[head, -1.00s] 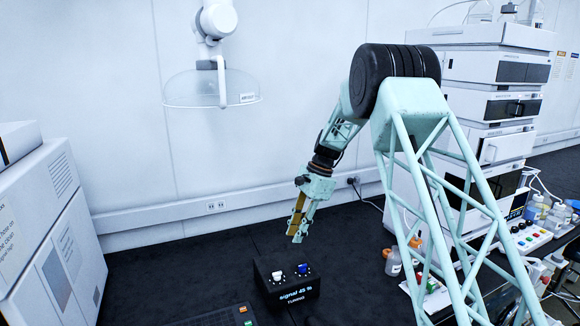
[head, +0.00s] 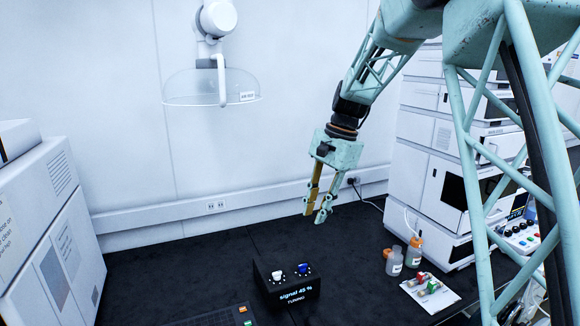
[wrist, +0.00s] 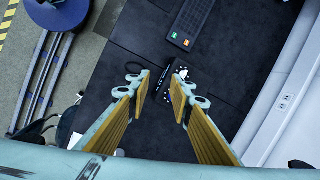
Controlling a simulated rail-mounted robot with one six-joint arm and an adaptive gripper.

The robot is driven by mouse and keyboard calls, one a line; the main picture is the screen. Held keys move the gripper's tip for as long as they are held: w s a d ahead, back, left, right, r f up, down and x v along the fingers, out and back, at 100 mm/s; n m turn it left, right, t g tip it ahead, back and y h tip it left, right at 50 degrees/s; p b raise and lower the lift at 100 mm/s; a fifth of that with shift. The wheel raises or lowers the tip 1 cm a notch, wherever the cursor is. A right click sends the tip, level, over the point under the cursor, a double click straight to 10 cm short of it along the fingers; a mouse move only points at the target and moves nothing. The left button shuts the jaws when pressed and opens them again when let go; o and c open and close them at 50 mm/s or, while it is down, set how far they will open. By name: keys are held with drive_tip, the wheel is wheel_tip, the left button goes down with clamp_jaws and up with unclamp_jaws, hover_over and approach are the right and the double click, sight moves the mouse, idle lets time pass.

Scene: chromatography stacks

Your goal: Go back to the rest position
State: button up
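My gripper (head: 315,213) hangs over the bench, pointing down and tilted, above and to the right of a black control box. In the wrist view my gripper (wrist: 160,83) has its two yellow-padded fingers apart with nothing held between them. The black box (head: 287,284) has a white knob, a blue knob and a lit display that reads "signal 45 %". The gripper is clear of it. Part of the box (wrist: 170,92) shows between and beyond the fingers in the wrist view.
A keypad (head: 228,317) lies at the front edge of the head view. Bottles (head: 394,262) and a white tray (head: 430,291) stand right, before a chromatography stack (head: 430,180). A white cabinet (head: 55,235) is at left. A clear hood (head: 212,88) hangs above.

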drive_tip(key=s+d+r+n+t+h+b, duration=0.15)
drive_tip(key=s+d+r, duration=0.35)
drive_tip(key=s, duration=0.7)
drive_tip(key=s+d+r+n+b, duration=0.1)
drive_tip(key=s+d+r+n, duration=0.35)
drive_tip(key=s, duration=0.85)
drive_tip(key=s+d+f+n+t+b, duration=0.1)
drive_tip(key=s+d, duration=0.1)
drive_tip(key=s, duration=1.1)
drive_tip(key=s+d+f+n+t+h, duration=0.1)
drive_tip(key=s+d+f+n, duration=0.1)
drive_tip(key=s, duration=1.1)
drive_tip(key=shift+s+b, duration=0.35)
drive_tip(key=shift+s, duration=0.05)
drive_tip(key=shift+w+t, duration=0.1)
drive_tip(key=shift+t, duration=0.15)
